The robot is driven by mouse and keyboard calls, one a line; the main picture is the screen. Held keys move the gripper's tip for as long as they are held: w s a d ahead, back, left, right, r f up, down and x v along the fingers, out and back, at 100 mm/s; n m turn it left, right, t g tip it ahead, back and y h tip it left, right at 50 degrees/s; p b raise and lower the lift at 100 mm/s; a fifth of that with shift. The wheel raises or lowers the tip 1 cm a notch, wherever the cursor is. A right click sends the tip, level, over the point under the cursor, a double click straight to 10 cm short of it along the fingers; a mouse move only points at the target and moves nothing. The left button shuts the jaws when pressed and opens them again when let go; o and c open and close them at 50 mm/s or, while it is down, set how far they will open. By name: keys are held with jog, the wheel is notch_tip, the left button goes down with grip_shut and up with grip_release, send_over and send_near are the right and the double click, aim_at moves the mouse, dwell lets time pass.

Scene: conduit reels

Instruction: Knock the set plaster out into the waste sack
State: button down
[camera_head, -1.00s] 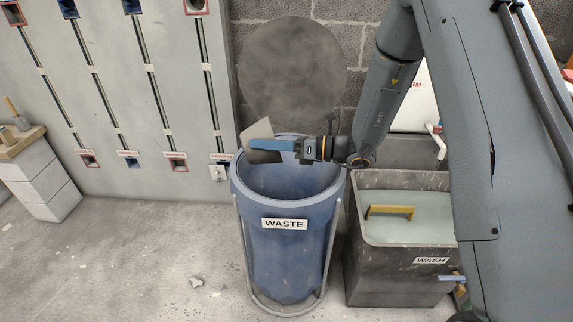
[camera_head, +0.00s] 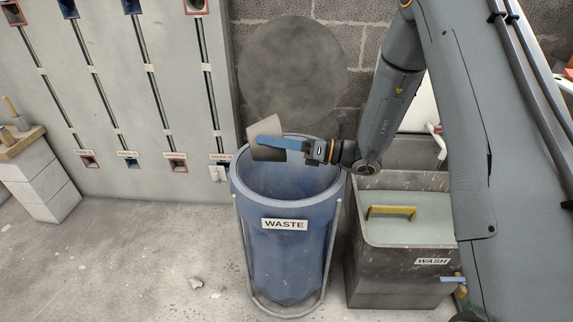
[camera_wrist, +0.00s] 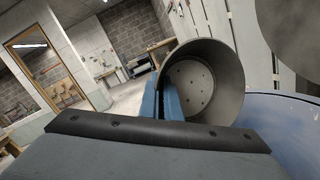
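The waste sack (camera_head: 285,245) is a blue, round, open-topped bin-like sack in a metal frame, with a WASTE label on its front. My gripper (camera_head: 270,143) has blue fingers shut on the wall of a grey pot (camera_head: 262,152), tilted over the left back part of the sack's mouth. In the wrist view the fingers (camera_wrist: 163,98) grip the pot's rim side, and the pot (camera_wrist: 228,78) has its mouth towards the camera. A pale disc with dark dots shows deep inside it; I cannot tell whether this is plaster. No loose plaster is visible in the sack.
A dark WASH tub (camera_head: 400,280) with cloudy water and a yellow-handled tool (camera_head: 390,211) stands right of the sack. A slotted grey panel (camera_head: 120,90) stands behind left, beside a block stack (camera_head: 42,180). A small pale chip (camera_head: 196,284) lies on the open floor at left.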

aim_at(276, 132)
jog(key=shift+w+d+r+m+t+y+b, duration=0.15)
jog(key=shift+d+r+m+y+b, duration=0.1)
jog(key=shift+d+y, duration=0.3)
jog(key=shift+w+d+r+m+t+y+b, duration=0.15)
jog(key=shift+d+r+m+y+b, duration=0.1)
jog(key=shift+d+y, duration=0.25)
dwell(0.5)
jog(key=shift+w+d+m+t+y+b, duration=0.15)
jog(key=shift+d+m+t+y+b, duration=0.35)
jog(key=shift+d+y, duration=0.4)
dwell(0.4)
jog(key=b, duration=0.4)
jog(key=shift+w+f+b, duration=0.3)
jog(key=shift+w+b, duration=0.05)
jog(key=b, duration=0.3)
jog(key=shift+r, duration=0.15)
jog(key=shift+d+m+y+b, duration=0.2)
jog(key=shift+m+y+b, duration=0.1)
jog(key=shift+b, duration=0.9)
jog(key=b, duration=0.3)
jog(key=shift+s, duration=0.2)
jog(key=shift+w+d+b, duration=0.15)
jog(key=shift+d+b, duration=0.05)
jog(key=shift+b, duration=0.95)
jog(key=b, duration=0.3)
jog(key=shift+t, duration=0.4)
